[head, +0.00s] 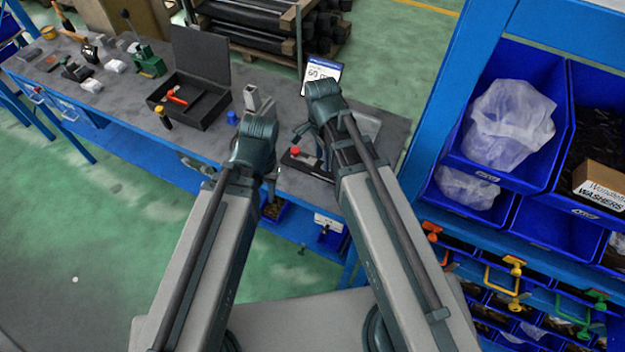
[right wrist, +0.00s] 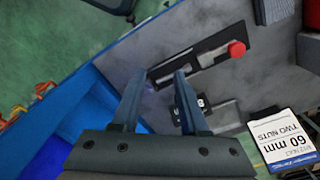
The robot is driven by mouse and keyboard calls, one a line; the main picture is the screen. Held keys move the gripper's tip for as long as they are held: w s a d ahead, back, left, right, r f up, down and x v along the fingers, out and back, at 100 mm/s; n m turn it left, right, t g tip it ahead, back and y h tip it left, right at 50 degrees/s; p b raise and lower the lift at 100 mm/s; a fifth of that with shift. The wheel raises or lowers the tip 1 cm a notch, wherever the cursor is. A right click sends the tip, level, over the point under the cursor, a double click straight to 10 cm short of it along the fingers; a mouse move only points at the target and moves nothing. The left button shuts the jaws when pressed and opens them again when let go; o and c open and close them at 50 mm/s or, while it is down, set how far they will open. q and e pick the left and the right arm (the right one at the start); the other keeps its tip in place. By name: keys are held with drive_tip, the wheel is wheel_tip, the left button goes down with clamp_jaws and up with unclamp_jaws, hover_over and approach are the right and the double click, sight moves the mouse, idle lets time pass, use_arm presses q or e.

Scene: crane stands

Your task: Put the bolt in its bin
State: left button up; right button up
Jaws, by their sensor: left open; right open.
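I cannot make out the bolt in either view. My left gripper (head: 268,184) hangs at the workbench's front edge in the head view, mostly hidden by its own arm. I cannot tell which bin is the bolt's.
A card reading 60 mm, two nuts (right wrist: 285,140) stands on the bench, also in the head view (head: 322,73). An open black case (head: 205,115) and tools lie to the left. A blue rack with large bins (head: 545,225) stands at the right. Green floor is clear at left.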

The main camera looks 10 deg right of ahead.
drive_tip(key=s+a+n, duration=0.4)
drive_tip(key=s+n, duration=0.4)
drive_tip(key=n, duration=0.8)
drive_tip(key=shift+s+a+h, duration=0.25)
drive_tip(key=shift+a+h, duration=0.05)
drive_tip(key=shift+h, duration=0.1)
drive_tip(key=shift+s+a+n, duration=0.15)
drive_tip(key=shift+s+n, duration=0.2)
drive_tip(key=shift+n, duration=0.55)
drive_tip(key=shift+w, duration=0.1)
drive_tip(key=shift+c, duration=1.1)
drive_tip(key=w+d+m+y, duration=0.1)
drive_tip(key=w+d+m, duration=0.55)
drive_tip(key=m, duration=0.75)
drive_tip(key=w+d+m, duration=0.3)
drive_tip(key=w+m, duration=0.6)
drive_tip(key=m, duration=0.6)
drive_tip(key=f+b, duration=0.8)
drive_tip(key=shift+s+d+f+b, duration=0.2)
drive_tip(key=shift+s+f+b, duration=0.05)
drive_tip(key=shift+f+b, duration=0.15)
use_arm(q)
wheel_tip(320, 180, down, 9)
drive_tip(key=shift+w+a+r, duration=0.15)
drive_tip(key=shift+w+a, duration=0.15)
drive_tip(key=shift+a, duration=0.1)
